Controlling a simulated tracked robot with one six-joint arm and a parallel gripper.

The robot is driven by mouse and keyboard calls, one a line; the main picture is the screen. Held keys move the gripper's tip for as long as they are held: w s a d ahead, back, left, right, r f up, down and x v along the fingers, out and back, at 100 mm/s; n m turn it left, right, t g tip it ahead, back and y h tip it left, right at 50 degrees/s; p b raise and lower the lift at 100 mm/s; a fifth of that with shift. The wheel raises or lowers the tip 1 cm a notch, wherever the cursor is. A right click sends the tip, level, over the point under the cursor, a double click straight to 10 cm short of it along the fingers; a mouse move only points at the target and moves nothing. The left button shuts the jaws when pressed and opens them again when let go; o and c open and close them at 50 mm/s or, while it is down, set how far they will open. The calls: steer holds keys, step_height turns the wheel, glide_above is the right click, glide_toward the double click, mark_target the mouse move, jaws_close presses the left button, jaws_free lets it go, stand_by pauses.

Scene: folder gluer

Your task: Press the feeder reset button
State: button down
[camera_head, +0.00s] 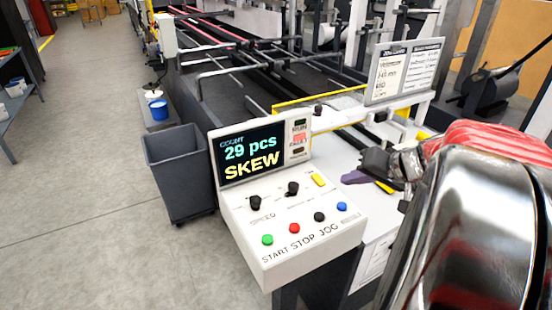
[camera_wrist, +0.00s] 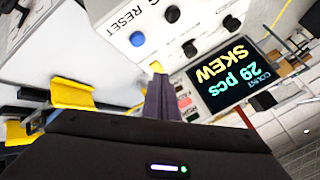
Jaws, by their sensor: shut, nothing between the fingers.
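The control panel (camera_head: 290,232) is a white sloped console with a screen reading "29 pcs SKEW". Its blue button (camera_head: 342,206) is at the right end of the bottom row. In the wrist view the blue button (camera_wrist: 138,39) sits beside the printed word RESET. My gripper (camera_head: 350,178) is at the panel's right, up and right of the blue button. In the wrist view my gripper (camera_wrist: 160,88) has its fingers together and empty. Their tips are near the yellow switch (camera_wrist: 156,67), apart from the blue button; contact with the switch cannot be told.
Green (camera_head: 267,240), red (camera_head: 294,228) and black (camera_head: 319,216) buttons sit left of the blue one. Black knobs (camera_head: 293,189) stand above them. A grey bin (camera_head: 180,170) stands left of the panel. The machine's rails and a sign (camera_head: 404,70) are behind. Floor at left is clear.

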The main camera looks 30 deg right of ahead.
mark_target(346, 208)
steer(key=shift+f, duration=2.9)
steer(key=shift+f, duration=0.8)
stand_by(0.7)
steer(key=shift+r, duration=0.9)
steer(key=shift+r, duration=2.5)
